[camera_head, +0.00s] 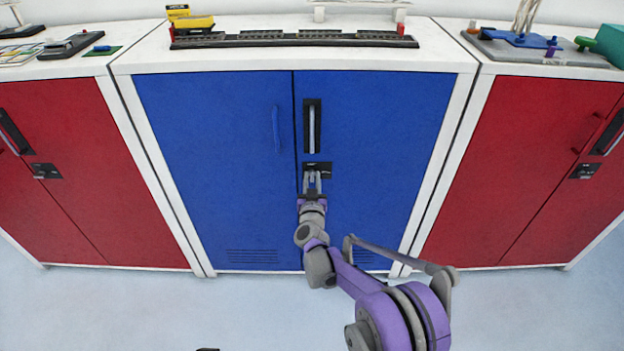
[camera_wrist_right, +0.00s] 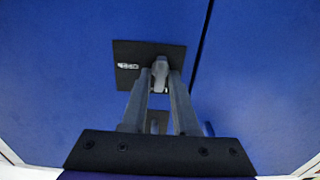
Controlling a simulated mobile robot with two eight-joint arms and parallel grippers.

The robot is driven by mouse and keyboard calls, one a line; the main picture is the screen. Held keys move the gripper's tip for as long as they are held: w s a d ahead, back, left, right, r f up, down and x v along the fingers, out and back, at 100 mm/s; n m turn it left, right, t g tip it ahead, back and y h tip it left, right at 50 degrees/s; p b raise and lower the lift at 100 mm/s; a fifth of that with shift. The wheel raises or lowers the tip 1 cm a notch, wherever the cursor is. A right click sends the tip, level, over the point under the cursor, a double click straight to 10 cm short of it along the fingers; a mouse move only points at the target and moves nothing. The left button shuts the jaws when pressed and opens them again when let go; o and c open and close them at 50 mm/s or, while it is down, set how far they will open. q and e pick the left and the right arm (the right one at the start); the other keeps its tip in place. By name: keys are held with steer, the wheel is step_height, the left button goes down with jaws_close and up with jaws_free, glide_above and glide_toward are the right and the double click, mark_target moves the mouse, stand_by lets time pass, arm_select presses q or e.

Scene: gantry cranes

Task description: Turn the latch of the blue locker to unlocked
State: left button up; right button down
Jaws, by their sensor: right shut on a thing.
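The blue locker (camera_head: 210,150) stands in the middle with both doors closed. Its black latch plate (camera_head: 325,168) sits near the door seam, below the handle, and also shows in the right wrist view (camera_wrist_right: 128,55). My right gripper (camera_head: 312,176) is at the plate. In the right wrist view its two fingers (camera_wrist_right: 160,85) are shut on the small grey latch knob (camera_wrist_right: 160,68), which stands out from the plate. The fingers partly hide the plate, and I cannot read its marking. My left gripper is not in view.
A vertical handle (camera_head: 312,130) on a black plate is just above the latch, and a blue handle (camera_head: 276,128) is on the left door. Red lockers stand at the left (camera_head: 60,160) and right (camera_head: 520,160). A model track (camera_head: 290,40) lies on top.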

steer(key=shift+m, duration=0.4)
steer(key=m, duration=1.6)
steer(key=shift+d+f+m, duration=0.2)
steer(key=shift+f+m, duration=0.05)
steer(key=shift+m, duration=0.45)
steer(key=c, duration=0.9)
jaws_free()
